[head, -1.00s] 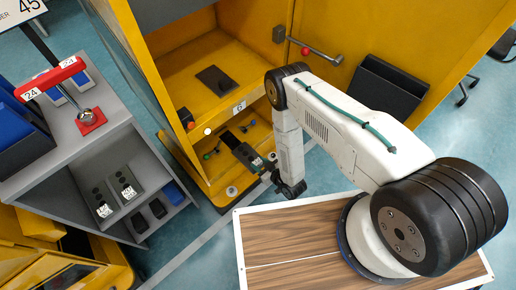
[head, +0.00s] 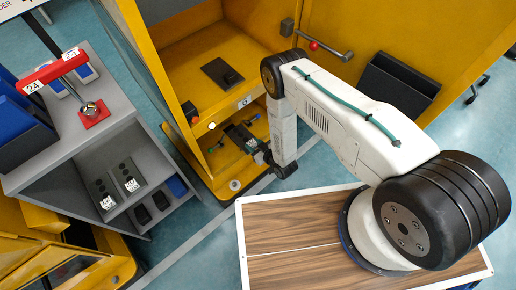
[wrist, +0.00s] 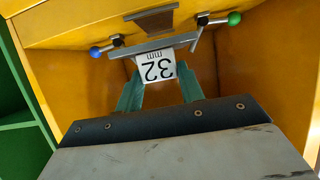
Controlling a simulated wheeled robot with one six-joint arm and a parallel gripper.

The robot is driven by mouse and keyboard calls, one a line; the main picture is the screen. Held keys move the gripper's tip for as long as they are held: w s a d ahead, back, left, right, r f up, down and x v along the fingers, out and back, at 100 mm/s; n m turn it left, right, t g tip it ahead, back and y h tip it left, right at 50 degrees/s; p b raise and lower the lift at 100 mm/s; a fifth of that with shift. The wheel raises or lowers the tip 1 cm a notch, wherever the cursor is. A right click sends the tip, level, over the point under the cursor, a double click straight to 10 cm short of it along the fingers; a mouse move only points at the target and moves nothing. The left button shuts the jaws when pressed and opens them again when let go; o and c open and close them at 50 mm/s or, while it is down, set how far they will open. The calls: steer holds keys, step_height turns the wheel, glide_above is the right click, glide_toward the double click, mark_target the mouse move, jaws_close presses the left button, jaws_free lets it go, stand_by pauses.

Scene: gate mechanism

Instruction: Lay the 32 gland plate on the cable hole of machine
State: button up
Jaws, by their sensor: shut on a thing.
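The 32 gland plate (wrist: 158,68) shows its white "32 mm" label in the wrist view, with a grey bar-like edge beyond it. My gripper (wrist: 158,88) has its teal fingers shut on the plate. A dark rectangular opening (wrist: 150,20), which looks like the cable hole, lies just past the plate's far edge. The plate is beside the opening in this view; I cannot tell whether they touch. In the head view my gripper (head: 262,154) is at the front of the yellow machine's (head: 205,52) lower compartment, and the plate is hard to make out.
A blue-knobbed lever (wrist: 97,51) and a green-knobbed lever (wrist: 232,19) flank the opening. A dark plate (head: 222,72) lies on the machine's upper shelf. The open yellow door (head: 395,40) stands at right. A grey shelf unit (head: 75,150) with a red-handled tool (head: 55,68) stands at left.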

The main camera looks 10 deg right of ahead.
mark_target(244, 139)
steer(key=shift+w+a, duration=0.7)
steer(key=shift+w, duration=0.35)
steer(key=shift+w+a, duration=0.75)
steer(key=shift+w, duration=0.3)
steer(key=shift+w+a, duration=0.7)
steer(key=shift+w, duration=0.35)
steer(key=shift+f, duration=2.2)
steer(key=shift+f, duration=0.15)
steer(key=o, duration=1.3)
steer(key=shift+o, duration=0.2)
steer(key=shift+s, duration=0.1)
steer(key=v, duration=0.7)
steer(key=shift+s+d, duration=0.2)
